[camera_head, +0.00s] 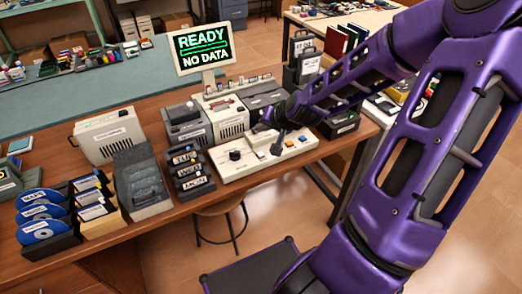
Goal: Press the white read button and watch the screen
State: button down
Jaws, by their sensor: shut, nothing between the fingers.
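My gripper (277,150) is shut and empty, pointing down just over the middle of this panel. I cannot tell whether its tips touch the panel. The white read button is too small to single out and may be partly hidden by my gripper.
Grey and beige machines (188,125) stand just behind the panel. A labelled dark rack (191,176) is at its left. Further left are a beige case (108,136), a grey device (141,181) and discs (42,211). A stool (218,207) is below the desk.

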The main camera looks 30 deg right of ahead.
jog(key=shift+w+d+r, duration=0.1)
jog(key=shift+w+r, duration=0.1)
jog(key=shift+r, duration=0.15)
jog(key=shift+f, duration=0.1)
jog(key=b, duration=0.6)
send_over(261, 154)
jog(key=s, duration=0.1)
notch_tip(261, 154, down, 6)
jog(key=shift+f, duration=0.25)
jog(key=shift+f+b, duration=0.8)
jog(key=shift+f, duration=0.3)
jog(key=shift+f, duration=0.1)
dwell(0.4)
jog(key=shift+f, duration=0.35)
